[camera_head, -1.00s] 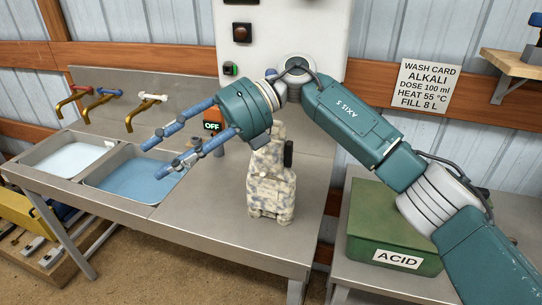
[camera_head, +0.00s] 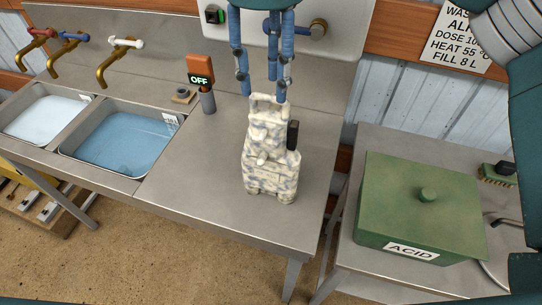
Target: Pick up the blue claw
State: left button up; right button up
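A white, blue-grey mottled object (camera_head: 270,155) with a looped top and a black part on its right side stands upright on the steel bench. My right gripper (camera_head: 264,97) hangs from the top edge, its blue jointed fingers pointing down. The fingers are spread, with their tips around or just in front of the object's looped top; whether they touch it I cannot tell. Most of the gripper's teal body is cut off. I see no separate blue claw; the only claw-like blue parts are my gripper's fingers. My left gripper is out of view.
Two basins hold pale liquid (camera_head: 45,118) and blue liquid (camera_head: 122,145) at left, below brass taps (camera_head: 118,60). A green ACID box (camera_head: 420,205) sits on the right table. The bench front is clear.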

aim_at(269, 98)
jog(key=f, duration=0.1)
jog(key=f+p, duration=0.1)
jog(key=f, duration=0.1)
jog(key=f+p, duration=0.1)
jog(key=shift+w+d+f, duration=0.1)
jog(key=shift+d+f, duration=0.05)
jog(key=shift+d, duration=0.1)
jog(key=shift+f, duration=0.45)
jog(key=shift+c, duration=0.2)
jog(key=shift+a, duration=0.1)
jog(key=c, duration=0.5)
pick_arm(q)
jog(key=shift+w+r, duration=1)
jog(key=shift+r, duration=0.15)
pick_arm(e)
grip_shut()
